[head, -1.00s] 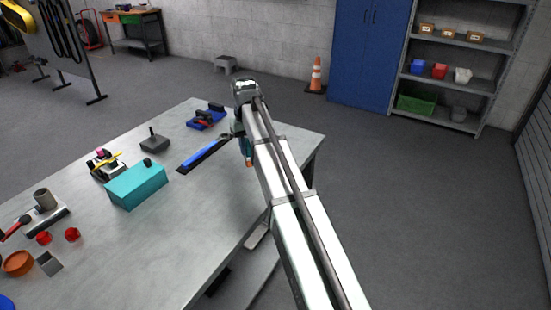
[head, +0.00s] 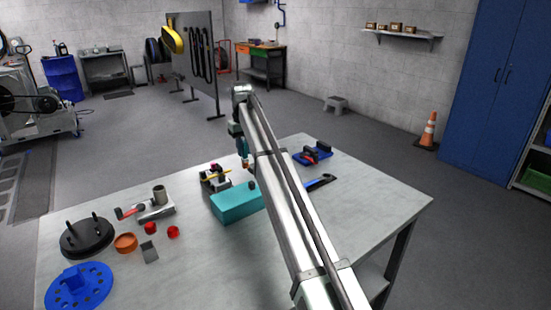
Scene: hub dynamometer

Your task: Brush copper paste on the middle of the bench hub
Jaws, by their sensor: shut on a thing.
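The dark round hub (head: 87,238) with upright studs lies at the left of the grey bench. A blue disc (head: 78,286) with holes and a raised block lies in front of it. An orange round dish (head: 125,243), possibly the paste pot, sits just right of the hub. My gripper (head: 243,157) is above the bench behind the teal box, well to the right of the hub. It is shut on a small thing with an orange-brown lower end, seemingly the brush. The arm and distance hide its detail. No paste can be made out on the hub.
A teal box (head: 236,205) and a small rack with a yellow stick (head: 215,178) stand near my gripper. Two red pieces (head: 173,232), a grey block (head: 150,252) and a grey metal fixture (head: 157,202) lie nearer the hub. The bench (head: 200,275) is clear in front.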

